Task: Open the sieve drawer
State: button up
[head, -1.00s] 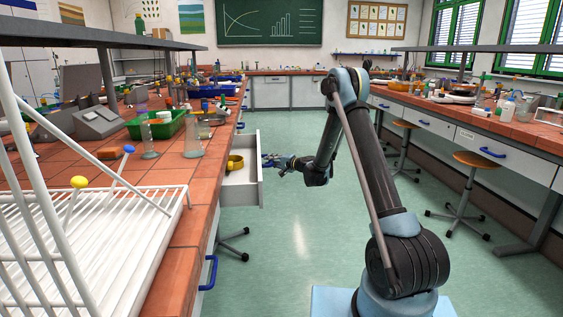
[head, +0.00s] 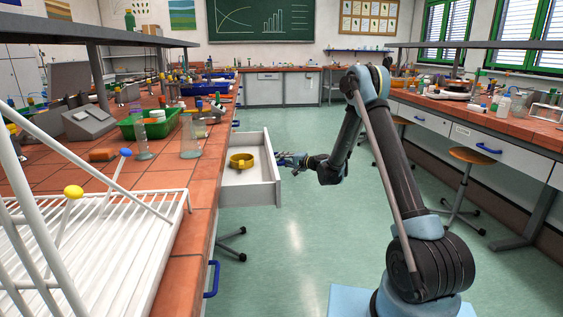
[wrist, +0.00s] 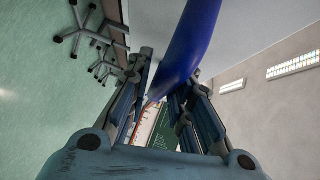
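The white drawer (head: 249,193) sticks out from the left bench, open wide enough to show its inside. A yellow round object (head: 241,163), shaped like a small bowl or sieve, lies inside it. My gripper (head: 287,161) is at the drawer's front, on its outer side. In the wrist view, the blue drawer handle (wrist: 192,45) runs between my two fingers (wrist: 163,100), which are closed around it. The handle is mostly hidden by the gripper in the head view.
A white wire rack (head: 100,240) stands on the left bench's near end. Another blue handle (head: 211,279) is on the bench front below. The green floor (head: 295,240) between the benches is clear. Stools (head: 468,157) stand by the right bench.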

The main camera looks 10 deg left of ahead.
jog(key=shift+o, duration=1.1)
jog(key=shift+d+r, duration=0.1)
jog(key=shift+d, duration=0.25)
jog(key=v, duration=1.1)
jog(key=shift+s, duration=0.2)
